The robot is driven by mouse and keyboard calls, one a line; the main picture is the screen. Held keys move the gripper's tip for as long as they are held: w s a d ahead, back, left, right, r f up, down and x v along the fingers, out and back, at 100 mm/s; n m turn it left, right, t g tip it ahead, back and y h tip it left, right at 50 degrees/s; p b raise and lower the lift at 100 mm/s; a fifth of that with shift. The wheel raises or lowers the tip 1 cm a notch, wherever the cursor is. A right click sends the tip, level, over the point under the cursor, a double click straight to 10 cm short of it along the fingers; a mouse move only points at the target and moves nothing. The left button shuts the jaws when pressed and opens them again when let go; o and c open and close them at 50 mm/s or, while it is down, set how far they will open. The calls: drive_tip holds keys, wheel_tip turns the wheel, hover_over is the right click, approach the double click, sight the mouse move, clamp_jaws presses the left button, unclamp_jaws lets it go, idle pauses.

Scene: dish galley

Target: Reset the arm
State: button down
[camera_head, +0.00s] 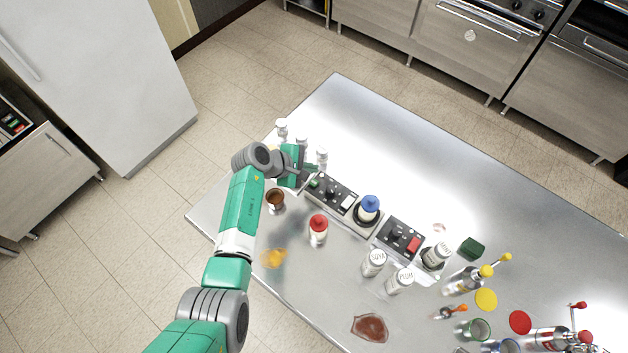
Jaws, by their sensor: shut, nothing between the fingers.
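My green and grey arm reaches up from the bottom of the head view over the left part of the steel table (345,120). My gripper (313,182) is above the left end of the row of small devices. Its fingers are small in the picture and look shut, with nothing seen in them. The wrist hides part of the table and some of the things behind it.
A blue-capped bottle (368,208) stands farther right. Bottles crowd the lower right; the table's far side is clear.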

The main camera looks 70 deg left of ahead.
idle(0.5)
drive_tip(key=w+d+r+m+t+y, duration=0.1)
drive_tip(key=w+d+r+m, duration=0.25)
drive_tip(key=w+r, duration=0.45)
drive_tip(key=w+d+r+m+t+y, duration=0.1)
drive_tip(key=w+d+r+m, duration=0.35)
drive_tip(key=r, duration=0.65)
drive_tip(key=w+d+r+m+t, duration=0.2)
drive_tip(key=w+d+r+m, duration=0.3)
drive_tip(key=r, duration=0.4)
drive_tip(key=w+d+r+m+t, duration=0.25)
drive_tip(key=d+r, duration=0.35)
drive_tip(key=r, duration=0.3)
drive_tip(key=s+d+r+m+t+p, duration=0.1)
drive_tip(key=d+r+m+t, duration=0.15)
drive_tip(key=d+r, duration=0.55)
drive_tip(key=s+d+r+m+t, duration=0.15)
drive_tip(key=d+r+m, duration=0.25)
drive_tip(key=d+r, duration=0.4)
drive_tip(key=s+d+r+m+t+h, duration=0.2)
drive_tip(key=s+d+r+m+t, duration=0.3)
drive_tip(key=s+d+r, duration=0.6)
wheel_tip(320, 180, up, 4)
drive_tip(key=s, duration=0.2)
drive_tip(key=shift+s+d+f+m, duration=0.25)
drive_tip(key=shift+s+d+m, duration=0.05)
drive_tip(key=shift+s+m, duration=0.1)
drive_tip(key=shift+w, duration=0.1)
